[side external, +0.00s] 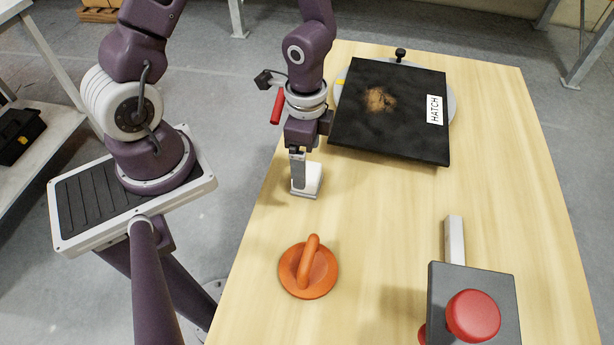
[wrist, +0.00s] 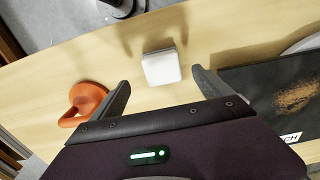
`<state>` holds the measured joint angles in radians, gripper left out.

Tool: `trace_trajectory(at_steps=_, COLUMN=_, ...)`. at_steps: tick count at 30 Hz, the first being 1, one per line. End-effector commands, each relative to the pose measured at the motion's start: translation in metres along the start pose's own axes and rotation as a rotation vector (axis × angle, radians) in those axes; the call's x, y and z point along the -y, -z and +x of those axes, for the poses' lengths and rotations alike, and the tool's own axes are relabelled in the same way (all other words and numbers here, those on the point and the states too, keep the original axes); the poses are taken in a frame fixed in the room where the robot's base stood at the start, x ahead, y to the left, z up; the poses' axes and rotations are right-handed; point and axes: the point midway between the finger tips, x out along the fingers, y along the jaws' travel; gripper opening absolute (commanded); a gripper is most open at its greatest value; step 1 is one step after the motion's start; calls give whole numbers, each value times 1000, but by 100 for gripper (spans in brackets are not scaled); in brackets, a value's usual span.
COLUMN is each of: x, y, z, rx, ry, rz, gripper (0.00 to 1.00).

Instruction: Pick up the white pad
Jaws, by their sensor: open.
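The white pad (side external: 314,178) is a small block with rounded edges on the wooden table, near its left edge. In the side view a grey finger of my gripper (side external: 304,168) hangs over it and hides part of it. In the wrist view the white pad (wrist: 161,67) shows whole, between and slightly beyond the fingertips of my gripper (wrist: 160,77). The jaws are spread wide, with clear gaps on both sides of the pad. Nothing is held. The exact height of the fingertips above the table is hard to tell.
A black panel labelled HATCH (side external: 390,115) lies behind and right of the pad. An orange disc with a handle (side external: 308,268) sits in front. A grey box with a red button (side external: 473,300) and a grey bar (side external: 454,240) are at the front right. The table's middle (side external: 385,215) is clear.

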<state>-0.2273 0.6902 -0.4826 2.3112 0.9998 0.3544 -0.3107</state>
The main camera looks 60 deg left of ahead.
Motion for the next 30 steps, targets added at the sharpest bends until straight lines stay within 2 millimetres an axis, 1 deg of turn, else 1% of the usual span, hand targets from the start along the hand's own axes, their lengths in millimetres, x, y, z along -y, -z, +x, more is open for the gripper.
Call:
trace_trajectory(at_steps=4, x=0, y=0, z=16, rx=3, ry=-2, rz=3, gripper=89)
trace_trajectory(at_steps=9, x=3, y=0, z=49, rx=4, ry=0, rz=5, gripper=89)
trace_trajectory(at_steps=11, x=3, y=0, z=56, rx=3, ry=-1, rz=3, gripper=89)
trace_trajectory(at_steps=14, x=4, y=0, z=60, rx=4, ry=0, rz=0, gripper=89)
trace_trajectory(at_steps=19, x=4, y=0, z=60, rx=3, ry=0, rz=-2, gripper=89)
trace_trajectory(at_steps=20, x=4, y=0, z=60, rx=3, ry=0, rz=-2, gripper=85)
trace_trajectory(at_steps=21, x=4, y=0, z=60, rx=3, ry=0, rz=-2, gripper=77)
trace_trajectory(at_steps=23, x=4, y=0, z=60, rx=3, ry=0, rz=-2, gripper=66)
trace_trajectory(at_steps=24, x=4, y=0, z=60, rx=3, ry=0, rz=-2, gripper=58)
trace_trajectory(at_steps=26, x=4, y=0, z=60, rx=3, ry=0, rz=-2, gripper=46)
trace_trajectory(at_steps=27, x=4, y=0, z=60, rx=3, ry=0, rz=-2, gripper=38)
trace_trajectory(at_steps=29, x=4, y=0, z=60, rx=3, ry=0, rz=-2, gripper=26)
trace_trajectory(at_steps=30, x=4, y=0, z=60, rx=3, ry=0, rz=-2, gripper=22)
